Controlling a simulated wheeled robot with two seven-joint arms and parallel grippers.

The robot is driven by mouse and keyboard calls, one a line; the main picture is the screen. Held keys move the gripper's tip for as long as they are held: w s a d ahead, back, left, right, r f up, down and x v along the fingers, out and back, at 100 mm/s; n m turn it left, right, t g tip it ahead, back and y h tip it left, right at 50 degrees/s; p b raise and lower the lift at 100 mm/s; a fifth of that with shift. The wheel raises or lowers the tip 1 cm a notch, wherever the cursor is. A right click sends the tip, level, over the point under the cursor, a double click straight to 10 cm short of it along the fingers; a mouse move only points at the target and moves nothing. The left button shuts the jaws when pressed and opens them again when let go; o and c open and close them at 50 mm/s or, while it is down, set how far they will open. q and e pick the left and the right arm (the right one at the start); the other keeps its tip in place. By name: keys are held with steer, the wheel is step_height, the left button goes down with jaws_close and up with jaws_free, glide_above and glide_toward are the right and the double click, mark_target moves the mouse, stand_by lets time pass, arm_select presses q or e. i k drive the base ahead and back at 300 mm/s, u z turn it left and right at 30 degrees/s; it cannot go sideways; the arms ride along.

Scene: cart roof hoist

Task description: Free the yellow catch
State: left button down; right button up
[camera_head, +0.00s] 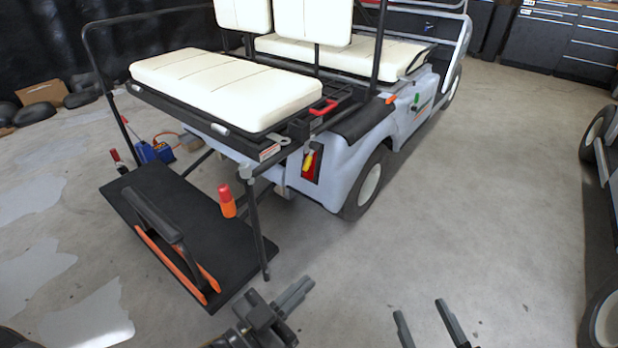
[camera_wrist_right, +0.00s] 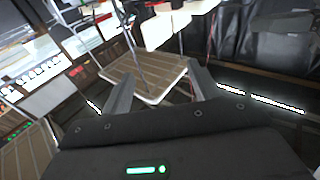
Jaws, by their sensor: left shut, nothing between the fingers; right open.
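The yellow catch (camera_head: 309,161) is a small yellow piece at the rear corner of the pale blue cart (camera_head: 345,165), beside a red tail light (camera_head: 318,163). It is small in the head view, and I cannot tell its exact position. My left gripper (camera_head: 300,294) is shut and empty, low in front of the cart's rear step, well apart from the catch. My right gripper (camera_head: 420,308) is open and empty at the bottom edge, over the floor, farther right. Its spread fingers also show in the right wrist view (camera_wrist_right: 160,68), where I cannot make out the catch.
A black post (camera_head: 258,225) stands between the step and my grippers. A red handle (camera_head: 323,107) sits beside the cream seat (camera_head: 215,90).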

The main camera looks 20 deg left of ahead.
mark_target(314, 145)
steer(key=k, duration=0.5)
steer(key=z, duration=0.6)
steer(key=i, duration=1.5)
steer(key=u, duration=0.45)
